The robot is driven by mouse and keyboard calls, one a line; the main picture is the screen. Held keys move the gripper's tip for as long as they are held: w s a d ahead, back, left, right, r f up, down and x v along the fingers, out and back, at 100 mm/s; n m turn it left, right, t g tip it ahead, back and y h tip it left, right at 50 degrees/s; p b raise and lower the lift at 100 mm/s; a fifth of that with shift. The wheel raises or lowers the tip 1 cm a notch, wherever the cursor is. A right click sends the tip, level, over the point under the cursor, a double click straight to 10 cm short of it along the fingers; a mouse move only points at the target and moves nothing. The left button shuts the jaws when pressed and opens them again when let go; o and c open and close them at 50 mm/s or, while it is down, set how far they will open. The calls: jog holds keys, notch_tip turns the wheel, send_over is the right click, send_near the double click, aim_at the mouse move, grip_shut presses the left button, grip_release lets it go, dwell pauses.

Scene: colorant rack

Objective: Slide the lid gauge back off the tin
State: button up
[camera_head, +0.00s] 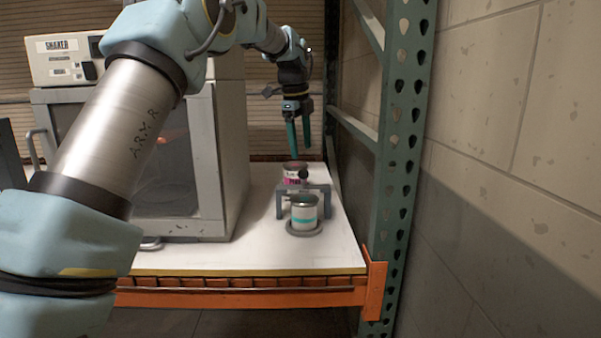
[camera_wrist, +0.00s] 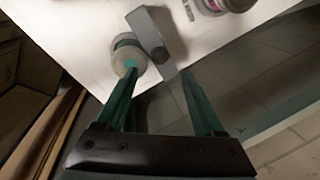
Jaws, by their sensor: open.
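The lid gauge (camera_head: 318,187) is a grey bridge-shaped frame with a dark round knob. It stands on the white table at the tin (camera_head: 305,215), a pale can with a teal band on a round grey base. I cannot tell whether the gauge touches the tin. In the wrist view a grey block-like piece (camera_wrist: 156,36), seemingly the gauge, is close beside a pale can (camera_wrist: 125,48), partly behind a finger. My gripper (camera_head: 301,153) points down, open and empty, above and behind the gauge. Its two green fingers also show in the wrist view (camera_wrist: 158,72).
A can with a pink label (camera_head: 291,176) stands behind the gauge. A large grey cabinet (camera_head: 235,150) is left of it. A green perforated rack post (camera_head: 402,150) and a block wall are right. The table (camera_head: 250,252) is clear toward its front edge.

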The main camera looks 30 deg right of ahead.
aim_at(304, 172)
jog(key=f, duration=0.3)
jog(key=d+f+p, duration=0.1)
jog(key=f, duration=0.2)
jog(key=w+f, duration=0.1)
jog(key=f, duration=0.2)
jog(key=shift+d+f+p, duration=0.2)
jog(key=shift+p, duration=0.2)
grip_shut()
dwell(0.9)
